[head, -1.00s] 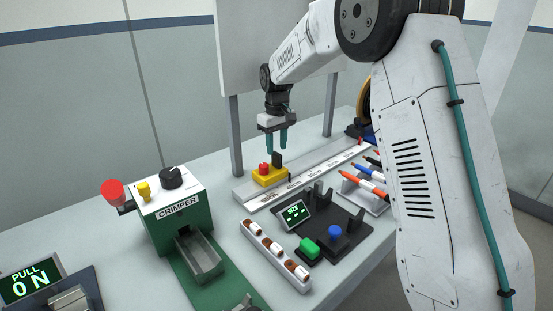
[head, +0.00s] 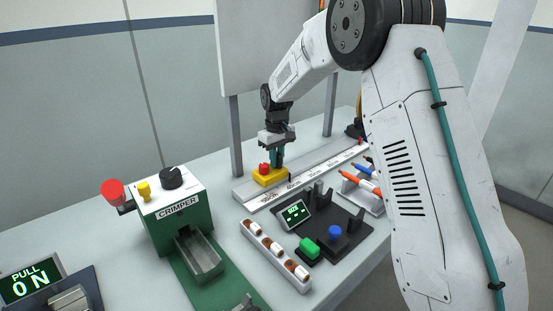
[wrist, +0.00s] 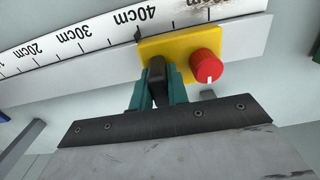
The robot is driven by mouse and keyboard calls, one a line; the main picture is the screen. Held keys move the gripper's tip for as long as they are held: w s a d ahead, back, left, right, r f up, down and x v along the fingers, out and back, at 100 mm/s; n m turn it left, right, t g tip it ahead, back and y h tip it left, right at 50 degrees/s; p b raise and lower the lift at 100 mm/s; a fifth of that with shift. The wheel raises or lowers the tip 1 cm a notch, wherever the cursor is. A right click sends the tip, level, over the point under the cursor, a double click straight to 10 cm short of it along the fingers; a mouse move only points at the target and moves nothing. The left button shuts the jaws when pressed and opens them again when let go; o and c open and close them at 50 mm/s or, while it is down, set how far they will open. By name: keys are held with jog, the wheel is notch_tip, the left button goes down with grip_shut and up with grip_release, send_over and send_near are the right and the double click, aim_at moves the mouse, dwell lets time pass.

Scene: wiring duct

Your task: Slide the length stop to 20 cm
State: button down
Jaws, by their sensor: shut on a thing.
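The length stop (head: 268,179) is a yellow block with a red knob and a dark upright handle, sitting on the ruler rail (head: 313,170). It also shows in the wrist view (wrist: 185,47), where its pointer lies close to the 40cm mark. The 20cm mark (wrist: 35,51) is farther left on the scale in the wrist view. My gripper (head: 277,163) is down at the stop, its teal fingers shut on the dark handle (wrist: 156,78), one finger on each side. The red knob (wrist: 206,67) is beside the fingers, untouched.
A green crimper (head: 178,215) stands to the left. A dark fixture with a small display (head: 294,212) and a strip of terminals (head: 275,255) lie in front of the rail. The rail toward 20cm looks clear.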

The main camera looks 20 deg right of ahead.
jog(key=w+d, duration=0.2)
jog(key=d, duration=0.4)
jog(key=w+d, duration=0.3)
jog(key=d, duration=0.3)
jog(key=w+d, duration=0.2)
jog(key=d, duration=0.4)
jog(key=shift+w+d, duration=0.3)
jog(key=c, duration=1.4)
grip_release()
jog(key=shift+o, duration=0.2)
notch_tip(320, 180, up, 8)
jog(key=shift+a, duration=0.1)
